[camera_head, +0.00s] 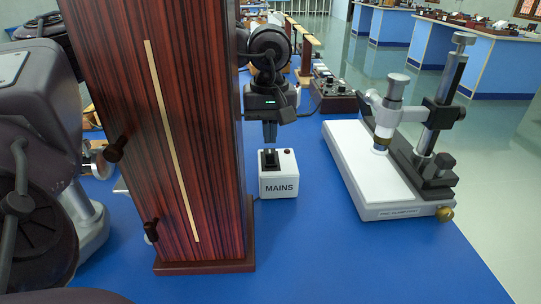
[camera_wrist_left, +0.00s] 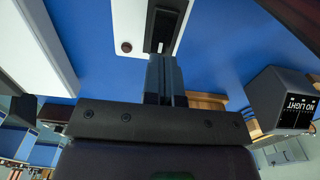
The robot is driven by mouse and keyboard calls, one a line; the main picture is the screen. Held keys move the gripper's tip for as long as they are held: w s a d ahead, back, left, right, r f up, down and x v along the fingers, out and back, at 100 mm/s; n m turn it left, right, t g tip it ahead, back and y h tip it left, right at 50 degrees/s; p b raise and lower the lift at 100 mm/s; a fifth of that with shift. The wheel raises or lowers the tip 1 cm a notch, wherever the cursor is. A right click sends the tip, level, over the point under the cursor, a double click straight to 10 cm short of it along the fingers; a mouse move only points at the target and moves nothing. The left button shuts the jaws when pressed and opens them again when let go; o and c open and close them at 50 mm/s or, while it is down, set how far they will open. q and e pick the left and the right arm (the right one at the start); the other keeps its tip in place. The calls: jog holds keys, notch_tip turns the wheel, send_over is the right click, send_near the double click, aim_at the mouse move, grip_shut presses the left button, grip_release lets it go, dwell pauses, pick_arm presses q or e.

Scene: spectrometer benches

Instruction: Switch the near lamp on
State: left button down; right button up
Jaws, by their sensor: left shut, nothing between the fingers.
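The white switch box marked MAINS (camera_head: 279,187) stands on the blue bench, with a dark switch (camera_head: 270,160) and a small dark red lamp on its top. My left gripper (camera_head: 270,140) points down just above the switch, shut and empty. In the left wrist view its closed fingers (camera_wrist_left: 163,78) reach to the edge of the black switch slot (camera_wrist_left: 165,28) on the white box top (camera_wrist_left: 128,18). I cannot tell whether they touch the switch. I cannot make out the lamp itself. My right gripper is not in view.
A tall dark wooden housing (camera_head: 150,110) stands close left of the switch box. A measuring microscope with a white base (camera_head: 365,170) stands to the right. A meter reading NO LIGHT (camera_wrist_left: 285,100) shows in the left wrist view. The bench front (camera_head: 330,255) is clear.

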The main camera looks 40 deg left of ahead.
aim_at(270, 151)
pick_arm(q)
jog(key=shift+f+b, duration=0.3)
jog(key=shift+f, duration=1.15)
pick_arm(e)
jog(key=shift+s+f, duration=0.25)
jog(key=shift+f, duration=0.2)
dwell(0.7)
pick_arm(q)
jog(key=shift+r+p, duration=0.6)
jog(key=shift+r, duration=1.4)
jog(key=shift+r+p, duration=0.4)
jog(key=shift+r, duration=1.15)
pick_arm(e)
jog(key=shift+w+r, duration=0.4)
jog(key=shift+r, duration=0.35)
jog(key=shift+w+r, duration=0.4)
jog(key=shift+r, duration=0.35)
